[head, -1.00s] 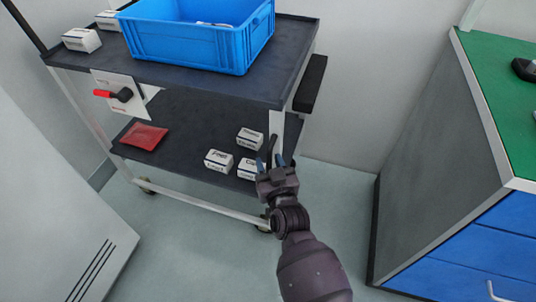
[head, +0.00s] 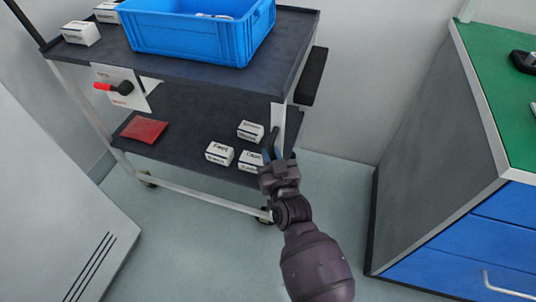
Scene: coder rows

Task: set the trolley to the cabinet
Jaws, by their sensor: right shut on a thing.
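The trolley (head: 210,75) stands against the back wall, with a dark upper shelf and a dark lower shelf (head: 185,150) on a light metal frame. The cabinet (head: 440,160) is at the right, with a grey side, blue drawers and a green top. A floor gap separates it from the trolley. My right gripper (head: 273,158) is at the trolley's right front post, shut on a dark upright handle (head: 274,138) there. The fingertips are partly hidden by the gripper body. My left gripper is not in view.
A blue crate (head: 195,38) and white boxes (head: 80,33) are on the upper shelf. A red packet (head: 143,130) and several white boxes (head: 219,153) lie on the lower shelf. A pale panel (head: 55,210) stands at the left. Floor between trolley and cabinet is clear.

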